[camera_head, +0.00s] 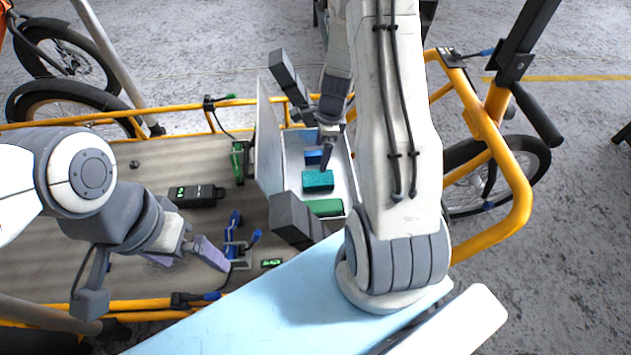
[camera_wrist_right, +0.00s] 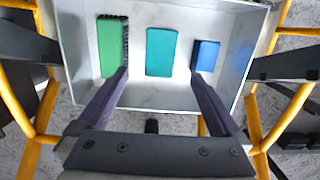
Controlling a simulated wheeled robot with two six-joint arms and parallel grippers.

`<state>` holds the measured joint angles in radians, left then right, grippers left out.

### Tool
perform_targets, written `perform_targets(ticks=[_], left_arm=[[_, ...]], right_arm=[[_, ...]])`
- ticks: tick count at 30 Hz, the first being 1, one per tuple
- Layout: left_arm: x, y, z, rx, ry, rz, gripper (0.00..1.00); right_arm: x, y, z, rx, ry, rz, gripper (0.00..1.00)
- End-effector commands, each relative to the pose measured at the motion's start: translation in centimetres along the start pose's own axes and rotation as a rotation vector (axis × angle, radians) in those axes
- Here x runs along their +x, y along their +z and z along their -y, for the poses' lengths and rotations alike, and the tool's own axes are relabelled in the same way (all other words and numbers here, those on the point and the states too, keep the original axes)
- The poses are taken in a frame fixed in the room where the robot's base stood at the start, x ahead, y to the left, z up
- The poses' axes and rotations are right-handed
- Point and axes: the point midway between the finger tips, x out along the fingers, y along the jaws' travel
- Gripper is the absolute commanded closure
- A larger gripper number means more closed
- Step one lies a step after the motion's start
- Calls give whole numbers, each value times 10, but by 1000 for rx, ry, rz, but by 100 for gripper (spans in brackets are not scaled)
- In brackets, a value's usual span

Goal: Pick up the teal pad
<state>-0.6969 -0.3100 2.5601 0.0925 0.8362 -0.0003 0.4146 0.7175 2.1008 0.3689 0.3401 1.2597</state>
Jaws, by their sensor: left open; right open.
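The teal pad (camera_head: 317,180) lies flat in a white open box, between a green block and a blue block. In the right wrist view the teal pad (camera_wrist_right: 161,52) is in the middle. My right gripper (camera_wrist_right: 158,74) is open and empty above the box, its fingertips on either side of the pad in that view, with no contact visible. In the head view the right gripper (camera_head: 326,148) hangs over the box, partly hidden by its own arm. My left gripper (camera_head: 186,257) is open and empty over the cargo bed, left of the box.
The white box (camera_wrist_right: 262,50) holds the green block (camera_wrist_right: 110,47) and blue block (camera_wrist_right: 206,55); its lid (camera_head: 268,140) stands upright. A black device (camera_head: 196,195) and blue clamp (camera_head: 232,235) lie on the cargo bed (camera_head: 150,160). Yellow rails (camera_head: 517,190) surround the bed.

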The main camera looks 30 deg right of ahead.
Motion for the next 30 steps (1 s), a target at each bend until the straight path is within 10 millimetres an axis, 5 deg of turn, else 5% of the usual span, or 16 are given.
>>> perform_targets(ticks=[30], left_arm=[[80, 4, 6, 0, 0, 0, 0]], right_arm=[[116, -8, -2, -4, 2, 0, 0]])
